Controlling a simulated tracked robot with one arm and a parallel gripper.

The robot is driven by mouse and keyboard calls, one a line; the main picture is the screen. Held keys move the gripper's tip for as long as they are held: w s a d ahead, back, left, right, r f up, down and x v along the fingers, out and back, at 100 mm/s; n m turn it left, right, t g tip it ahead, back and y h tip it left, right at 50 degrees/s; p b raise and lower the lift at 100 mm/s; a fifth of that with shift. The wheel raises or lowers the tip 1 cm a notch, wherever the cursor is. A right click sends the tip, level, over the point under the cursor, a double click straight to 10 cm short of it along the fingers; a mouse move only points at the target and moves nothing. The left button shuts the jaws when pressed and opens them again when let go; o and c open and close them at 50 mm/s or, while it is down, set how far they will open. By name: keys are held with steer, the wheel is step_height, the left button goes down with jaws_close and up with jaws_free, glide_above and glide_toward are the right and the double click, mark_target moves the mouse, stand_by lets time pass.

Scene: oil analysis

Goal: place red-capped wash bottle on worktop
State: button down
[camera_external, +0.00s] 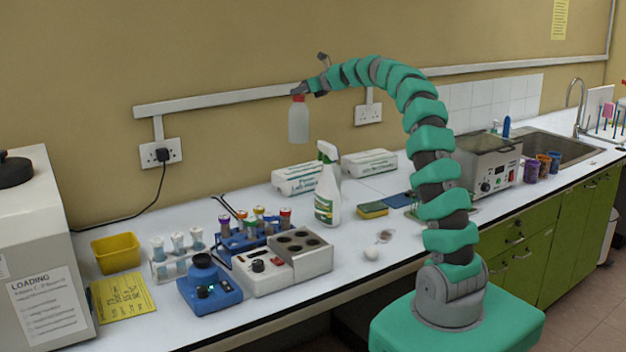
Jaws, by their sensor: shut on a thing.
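The red-capped wash bottle (298,123) has a pale translucent body and a red cap. It hangs upright in the air, well above the worktop. My gripper (299,92) is shut on it at the red cap. The fingers are small in this view and their exact contact is hard to make out. The white worktop (370,208) runs along the wall below, from the left side to the sink.
A spray bottle (328,190) stands below and right of the held bottle, by two glove boxes (368,163). A tube rack (240,238), heating block (285,262), blue mixer (207,284), sponge (374,209) and water bath (487,165) occupy the worktop. Bare patches lie between them.

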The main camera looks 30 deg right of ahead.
steer(key=s+a+n+g+y+b, duration=0.1)
steer(key=s+a+n+g+y, duration=0.15)
steer(key=a, duration=1.15)
steer(key=s+a+n+g+y+b, duration=0.2)
steer(key=a+n, duration=0.1)
steer(key=a, duration=1.1)
steer(key=s+a+n+g+y+b, duration=0.1)
steer(key=s+a+n+g+y, duration=0.15)
steer(key=a, duration=1.05)
step_height(320, 180, down, 22)
steer(key=b, duration=0.2)
steer(key=shift+a+r+n, duration=0.15)
steer(key=shift+r+n, duration=0.1)
steer(key=shift+n, duration=0.05)
steer(key=c, duration=1.6)
jaws_free()
steer(key=shift+f+h, duration=0.15)
steer(key=shift+h, duration=0.15)
steer(key=p+v, duration=0.1)
steer(key=v, duration=1.1)
